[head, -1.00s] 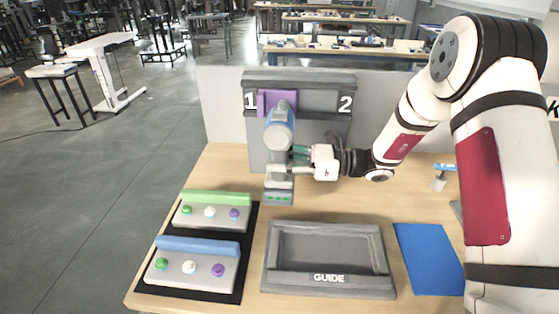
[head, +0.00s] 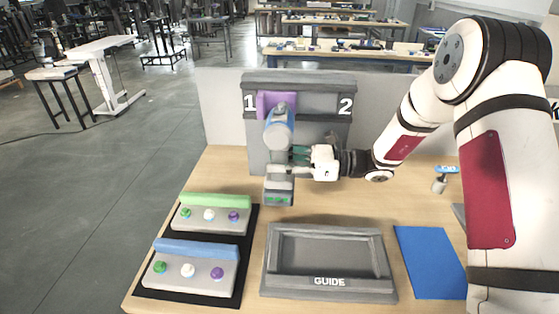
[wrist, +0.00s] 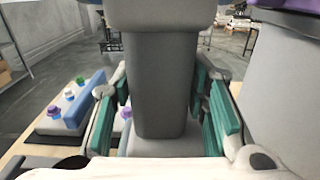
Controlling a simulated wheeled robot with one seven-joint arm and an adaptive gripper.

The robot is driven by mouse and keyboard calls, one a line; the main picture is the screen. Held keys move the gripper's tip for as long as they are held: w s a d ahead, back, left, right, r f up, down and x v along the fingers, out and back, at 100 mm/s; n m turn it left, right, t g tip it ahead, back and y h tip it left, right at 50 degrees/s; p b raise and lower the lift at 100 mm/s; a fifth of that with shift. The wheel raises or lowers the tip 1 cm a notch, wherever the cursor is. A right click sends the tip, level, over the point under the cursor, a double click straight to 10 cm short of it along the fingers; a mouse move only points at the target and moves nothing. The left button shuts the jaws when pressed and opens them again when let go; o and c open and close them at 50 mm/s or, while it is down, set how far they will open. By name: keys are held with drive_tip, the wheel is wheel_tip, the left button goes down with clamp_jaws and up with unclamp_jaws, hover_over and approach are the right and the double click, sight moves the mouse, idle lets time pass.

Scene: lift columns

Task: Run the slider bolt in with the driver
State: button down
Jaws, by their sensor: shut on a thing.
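My gripper (head: 299,164) is shut on the grey handle of the driver (head: 279,131), a blue-and-grey power tool held upright. The driver's handle (wrist: 163,85) fills the middle of the wrist view between the green finger pads. Its body points at the grey upright panel (head: 322,87) marked 1 and 2. A purple slider (head: 263,103) sits at the left end of the panel's slot, by the 1. The driver's head overlaps the lower part of the slider in the head view. The bolt and the driver's tip are hidden behind the tool body.
A grey tray marked GUIDE (head: 276,284) lies at the front middle. Two grey blocks with coloured knobs, one green-topped (head: 215,199) and one blue-topped (head: 203,247), rest on a black mat at left. A blue sheet (head: 429,260) lies at right. A small blue-topped tool (head: 441,178) stands behind it.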

drive_tip(key=shift+w+r+b, duration=0.1)
drive_tip(key=shift+w+b, duration=0.2)
drive_tip(key=shift+w, duration=0.3)
idle(2.0)
drive_tip(key=shift+s, duration=0.15)
drive_tip(key=shift+s+a+p, duration=0.1)
drive_tip(key=shift+s+p, duration=1.55)
drive_tip(key=shift+s, duration=0.75)
drive_tip(key=shift+s, duration=0.1)
drive_tip(key=s+p, duration=0.2)
drive_tip(key=s, duration=0.1)
drive_tip(key=shift+s+p, duration=0.3)
drive_tip(key=shift+s, duration=0.05)
